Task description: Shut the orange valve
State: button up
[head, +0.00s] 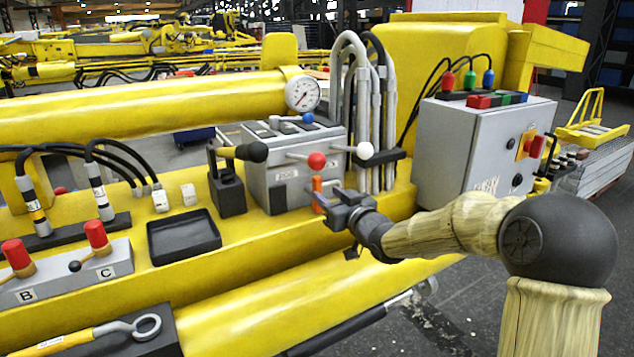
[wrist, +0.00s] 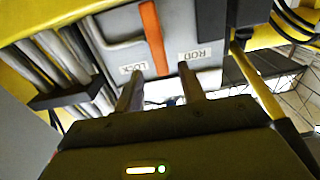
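The orange valve is an upright orange lever (head: 317,188) on the front of the grey valve block (head: 283,187), low at its right side. In the wrist view the orange lever (wrist: 153,38) runs lengthwise in front of the grey block, near labels that seem to read LOCK and ROD. My gripper (head: 325,203) is close to the lever in the head view. In the wrist view my gripper (wrist: 159,88) has its two fingers apart with nothing between them, and the lever lies just beyond the fingertips. Whether a finger touches it I cannot tell.
Red-knobbed (head: 317,160) and white-knobbed (head: 364,151) levers stick out above the orange lever. Grey pipes (head: 362,110) rise just behind it. A grey control box (head: 478,145) stands to the right. A black tray (head: 183,236) lies to the left on the yellow boom.

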aim_at(319, 187)
jog(key=p+x, duration=0.2)
jog(key=x, duration=0.4)
jog(key=shift+w+a, duration=0.15)
grip_shut()
